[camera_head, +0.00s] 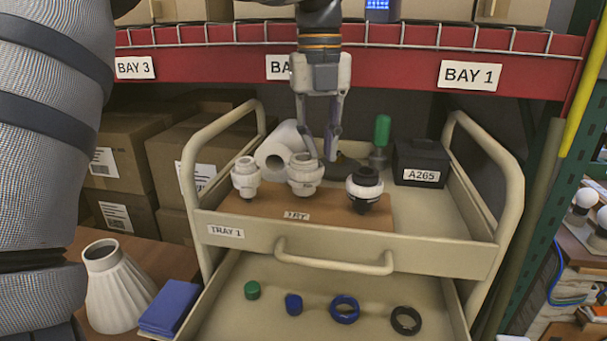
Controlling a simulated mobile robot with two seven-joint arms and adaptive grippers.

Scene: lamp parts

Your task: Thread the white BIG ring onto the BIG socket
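Three lamp sockets stand upright on a brown board (270,208) in the upper tray. The left socket (245,176) is white, and the middle socket (304,176) is white and wider. The right socket (364,190) is dark with a white band around it. I cannot tell whether this band is the white ring, or whether a white ring sits on the middle socket. My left gripper (323,156) points down, open, with its fingertips just behind and above the middle socket. I see nothing between its fingers. My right gripper is not in view.
The lower tray holds a green cap (252,290), a blue cap (293,304), a blue ring (345,309) and a black ring (406,320). A red shelf beam (380,70) crosses above.

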